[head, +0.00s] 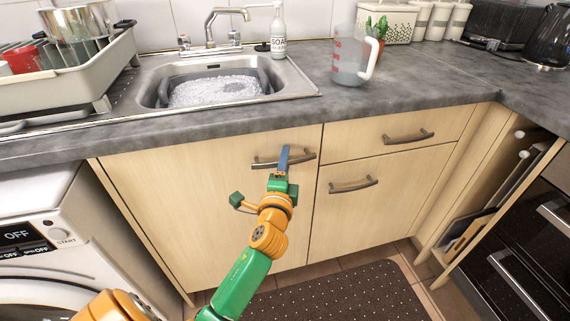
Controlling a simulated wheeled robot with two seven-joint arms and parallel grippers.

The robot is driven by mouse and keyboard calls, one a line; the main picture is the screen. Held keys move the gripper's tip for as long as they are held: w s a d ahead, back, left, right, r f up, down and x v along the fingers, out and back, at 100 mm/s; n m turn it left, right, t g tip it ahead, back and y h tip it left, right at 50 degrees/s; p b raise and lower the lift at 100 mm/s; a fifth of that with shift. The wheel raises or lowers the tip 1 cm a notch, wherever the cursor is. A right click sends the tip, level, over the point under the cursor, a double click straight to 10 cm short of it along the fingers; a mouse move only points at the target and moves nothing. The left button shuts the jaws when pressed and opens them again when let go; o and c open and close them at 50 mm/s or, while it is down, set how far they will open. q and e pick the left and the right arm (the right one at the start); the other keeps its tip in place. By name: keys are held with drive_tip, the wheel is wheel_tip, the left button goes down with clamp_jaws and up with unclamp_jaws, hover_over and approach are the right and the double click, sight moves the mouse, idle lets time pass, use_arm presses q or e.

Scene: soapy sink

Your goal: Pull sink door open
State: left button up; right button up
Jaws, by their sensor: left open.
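The sink door (190,200) is a pale wood cabinet front below the sink, and it looks closed. Its dark metal bar handle (302,157) runs across near the door's top right. My left gripper (284,160) is at this handle, with a blue finger overlapping the bar in the picture. The gripper is open. I cannot tell whether the finger touches the bar, and the other fingertip is hard to make out. My right gripper is not in view.
A drawer (385,138) and a second cabinet door (345,215) stand to the right. A washing machine (60,235) is at the left. A dark dotted mat (345,295) lies on the floor. The soapy sink (215,88) and a measuring jug (350,55) are above.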

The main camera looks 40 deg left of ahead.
use_arm(q)
clamp_jaws()
idle(1.4)
